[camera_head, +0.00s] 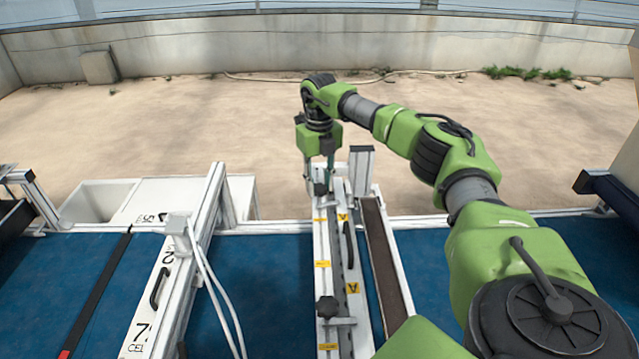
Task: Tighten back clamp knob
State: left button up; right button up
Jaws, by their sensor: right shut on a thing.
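My right gripper (319,172) points straight down over the far end of the white clamp rail (327,240). It is shut on the back clamp knob (320,188), a small dark knob mostly hidden between and below the fingers. A similar black front knob (327,307) stands free at the near end of the rail. My left gripper is not in view.
A brown strip (382,260) in a metal channel runs right of the rail. A metal frame (200,225) with white cables stands to the left. A white bin (95,200) sits at the back left. Blue surface (255,290) lies open between them.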

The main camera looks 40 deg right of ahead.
jog(key=shift+w+d+r+m, duration=0.1)
jog(key=shift+r+m, duration=0.05)
jog(key=shift+m, duration=0.45)
jog(key=shift+w+r+m, duration=0.1)
jog(key=shift+m, duration=0.5)
jog(key=o, duration=1.1)
jog(key=shift+f, duration=0.1)
jog(key=shift+s, duration=0.1)
notch_tip(320, 180, up, 12)
jog(key=shift+f, duration=0.1)
